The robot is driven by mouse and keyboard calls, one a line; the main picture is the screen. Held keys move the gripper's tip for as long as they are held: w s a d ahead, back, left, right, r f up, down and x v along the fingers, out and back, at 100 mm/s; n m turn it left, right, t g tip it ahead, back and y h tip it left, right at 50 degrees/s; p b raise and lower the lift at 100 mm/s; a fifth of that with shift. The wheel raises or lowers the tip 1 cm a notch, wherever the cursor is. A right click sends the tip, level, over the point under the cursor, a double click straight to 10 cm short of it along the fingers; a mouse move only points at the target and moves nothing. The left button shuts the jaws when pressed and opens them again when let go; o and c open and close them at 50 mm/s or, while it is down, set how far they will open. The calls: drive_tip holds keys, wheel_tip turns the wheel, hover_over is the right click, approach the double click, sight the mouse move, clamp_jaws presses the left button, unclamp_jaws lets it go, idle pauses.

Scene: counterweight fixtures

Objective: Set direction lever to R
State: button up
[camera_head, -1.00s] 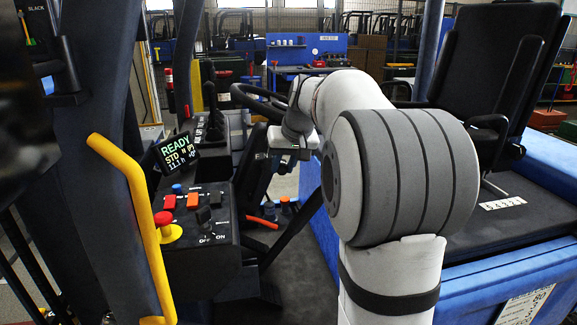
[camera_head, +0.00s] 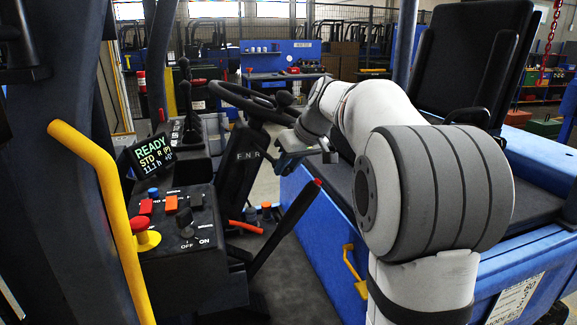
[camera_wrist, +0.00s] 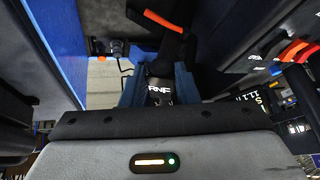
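The black steering column with white F N R letters (camera_head: 247,155) stands below the steering wheel (camera_head: 250,102). The letters also show upside down in the wrist view (camera_wrist: 159,89). I cannot make out the direction lever itself; my gripper covers part of that area. My gripper (camera_head: 292,160) is right of the lettered column in the head view. In the wrist view its two blue fingers (camera_wrist: 158,92) are apart, with the lettering showing between them. I see nothing held.
A black lever with a red tip (camera_head: 316,184) rises between column and seat. The switch panel (camera_head: 193,262) with a red emergency button (camera_head: 140,226) is at the left, behind a yellow grab rail (camera_head: 112,195). The seat (camera_head: 470,60) is at the right.

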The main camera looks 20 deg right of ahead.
drive_tip(key=shift+o, duration=1.4)
drive_tip(key=shift+w+d, duration=0.1)
drive_tip(key=shift+d, duration=0.05)
drive_tip(key=shift+o, duration=0.8)
drive_tip(key=shift+r, duration=0.1)
drive_tip(key=v, duration=0.7)
drive_tip(key=shift+r, duration=0.3)
